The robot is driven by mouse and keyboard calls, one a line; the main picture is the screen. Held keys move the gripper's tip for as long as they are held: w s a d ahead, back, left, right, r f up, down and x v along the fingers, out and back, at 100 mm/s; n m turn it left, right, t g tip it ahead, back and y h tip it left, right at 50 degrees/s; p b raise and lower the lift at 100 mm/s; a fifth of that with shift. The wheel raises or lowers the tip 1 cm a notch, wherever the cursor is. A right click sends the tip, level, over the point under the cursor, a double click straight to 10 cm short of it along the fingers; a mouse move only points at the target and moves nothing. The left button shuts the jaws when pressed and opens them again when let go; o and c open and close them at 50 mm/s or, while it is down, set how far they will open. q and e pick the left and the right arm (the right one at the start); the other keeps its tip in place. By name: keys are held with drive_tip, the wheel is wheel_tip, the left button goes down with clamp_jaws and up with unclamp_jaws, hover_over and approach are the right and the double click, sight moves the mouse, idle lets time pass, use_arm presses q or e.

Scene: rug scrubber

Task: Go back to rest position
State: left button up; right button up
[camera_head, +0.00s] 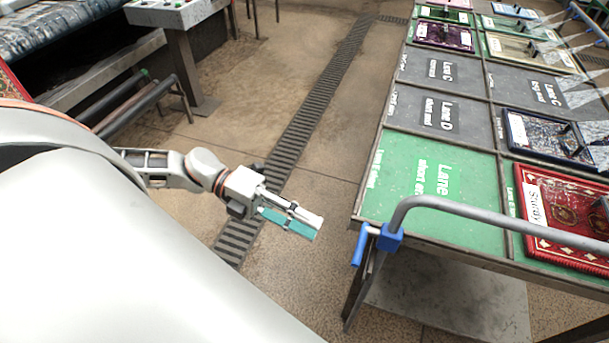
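My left gripper (290,218) hangs in the air over the floor, left of the long lane table (440,262). A flat teal piece (288,223) lies along its white finger. I cannot tell whether this piece is part of the gripper or something held, nor whether the fingers are open or shut. The gripper is clear of the table and touches nothing around it. My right gripper is not in view.
A grey rail (500,228) with blue clamps curves over the table's near edge. Framed rug samples, including a red one (565,215), lie on the table. A slotted floor drain (315,100) runs through open floor. A machine with rollers stands at the upper left.

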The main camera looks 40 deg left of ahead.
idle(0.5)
use_arm(q)
drive_tip(key=w+d+f+n+t+y+p, duration=0.2)
drive_tip(key=w+f+n+t+y, duration=0.4)
drive_tip(key=n+t, duration=0.7)
drive_tip(key=s+f+n+g+y, duration=0.3)
drive_tip(key=s+f+n, duration=0.1)
drive_tip(key=f+n, duration=0.3)
drive_tip(key=s+f+n+g+y+p, duration=0.1)
drive_tip(key=s+f+n+g+y, duration=0.1)
drive_tip(key=f+n, duration=0.6)
drive_tip(key=shift+s+d+n+g+y, duration=0.45)
drive_tip(key=shift+s+n+y, duration=0.35)
drive_tip(key=shift+s, duration=0.45)
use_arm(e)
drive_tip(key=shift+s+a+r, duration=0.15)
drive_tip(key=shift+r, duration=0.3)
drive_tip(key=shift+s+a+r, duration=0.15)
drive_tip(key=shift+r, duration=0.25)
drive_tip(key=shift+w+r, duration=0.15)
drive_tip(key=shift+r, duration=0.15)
